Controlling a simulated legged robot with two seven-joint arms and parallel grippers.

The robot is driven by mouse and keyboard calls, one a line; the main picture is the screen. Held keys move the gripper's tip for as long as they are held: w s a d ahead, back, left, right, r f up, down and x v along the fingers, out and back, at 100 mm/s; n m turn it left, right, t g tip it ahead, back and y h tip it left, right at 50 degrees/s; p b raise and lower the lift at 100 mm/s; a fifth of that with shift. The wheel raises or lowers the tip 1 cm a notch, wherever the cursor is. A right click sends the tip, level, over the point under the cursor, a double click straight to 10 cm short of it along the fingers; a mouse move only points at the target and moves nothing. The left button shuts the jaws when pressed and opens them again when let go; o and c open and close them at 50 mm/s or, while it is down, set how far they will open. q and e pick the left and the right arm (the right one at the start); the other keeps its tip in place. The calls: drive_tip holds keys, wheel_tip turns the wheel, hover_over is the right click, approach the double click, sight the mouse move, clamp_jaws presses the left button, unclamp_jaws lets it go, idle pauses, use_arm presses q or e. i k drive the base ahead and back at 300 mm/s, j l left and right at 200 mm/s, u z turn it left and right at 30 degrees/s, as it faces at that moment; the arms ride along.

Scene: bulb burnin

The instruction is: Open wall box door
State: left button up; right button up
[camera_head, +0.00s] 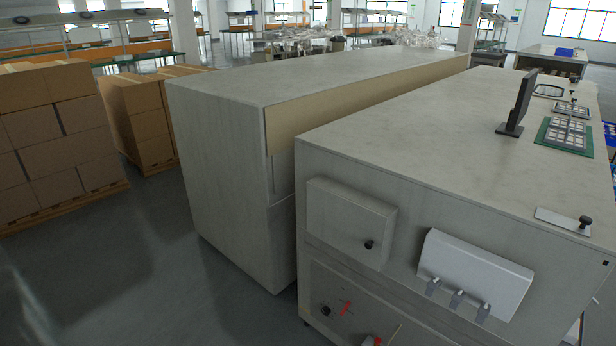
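A grey wall box (343,216) is fixed to the near end face of the large grey bench on the right. Its front looks closed and flush. A small black knob (369,244) sits near its lower right corner. Neither of my grippers shows in this view, so I cannot tell their state or how far they are from the box.
A lighter slanted box (474,272) with three silver levers is right of the wall box. Below are a black knob (325,310) and red-marked controls. A long grey cabinet (232,170) stands left; cartons (58,140) are stacked further left. The floor (150,270) between is clear.

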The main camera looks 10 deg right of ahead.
sight(357, 231)
drive_tip(key=i+j, duration=0.1)
drive_tip(key=j, duration=0.75)
drive_tip(key=i+j, duration=0.15)
drive_tip(key=j, duration=0.25)
drive_tip(key=i+l, duration=0.15)
drive_tip(key=l, duration=0.2)
drive_tip(key=i+l, duration=0.15)
drive_tip(key=l, duration=0.2)
